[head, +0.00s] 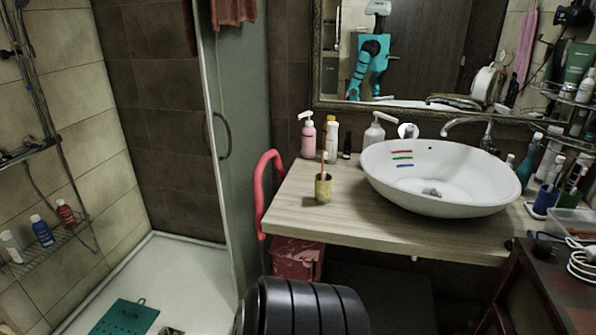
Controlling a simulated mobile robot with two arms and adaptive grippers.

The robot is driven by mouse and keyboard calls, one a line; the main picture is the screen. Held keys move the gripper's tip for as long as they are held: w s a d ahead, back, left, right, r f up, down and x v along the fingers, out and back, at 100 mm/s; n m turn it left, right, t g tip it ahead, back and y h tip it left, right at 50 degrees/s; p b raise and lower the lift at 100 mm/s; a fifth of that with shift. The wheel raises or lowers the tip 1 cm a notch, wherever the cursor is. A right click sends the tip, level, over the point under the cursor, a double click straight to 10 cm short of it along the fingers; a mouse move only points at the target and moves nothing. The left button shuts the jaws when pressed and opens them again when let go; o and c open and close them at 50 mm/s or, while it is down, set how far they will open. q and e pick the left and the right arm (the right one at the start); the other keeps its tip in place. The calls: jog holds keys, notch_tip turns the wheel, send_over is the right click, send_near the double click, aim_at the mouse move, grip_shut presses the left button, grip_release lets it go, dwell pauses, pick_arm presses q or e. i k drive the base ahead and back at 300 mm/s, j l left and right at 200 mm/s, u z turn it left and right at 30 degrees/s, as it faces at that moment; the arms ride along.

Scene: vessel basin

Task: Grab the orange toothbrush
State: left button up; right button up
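A slim toothbrush, orange-looking, (323,162) stands upright in a small yellow cup (323,190) on the wooden counter, left of the white basin. Its details are too small to make out. A second brush with a reddish-orange handle (575,176) stands in a blue cup (545,201) at the right of the counter. Three thin coloured strips, red, green and blue, show on the basin's inner wall. Neither of my grippers shows in the head view.
The counter (285,215) is bare around the yellow cup. Behind it are a pink pump bottle (308,135) and other bottles; the white basin (440,205) is to its right. A red curved rail (265,190) stands at the counter's left edge. A dark ribbed shape fills the bottom middle.

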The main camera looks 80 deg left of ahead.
aim_at(325, 155)
jog(key=j+u, duration=0.15)
jog(key=u, duration=0.35)
jog(key=j+u, duration=0.2)
jog(key=u, duration=0.25)
jog(key=j+u, duration=0.15)
jog(key=u, duration=0.35)
jog(key=j+u, duration=0.1)
jog(key=u, duration=0.35)
jog(key=i+j+u, duration=0.1)
jog(key=u, duration=0.4)
jog(key=i+l, duration=0.15)
jog(key=l, duration=0.2)
jog(key=i+l, duration=0.1)
jog(key=l, duration=0.3)
jog(key=i+l, duration=0.15)
jog(key=l, duration=0.2)
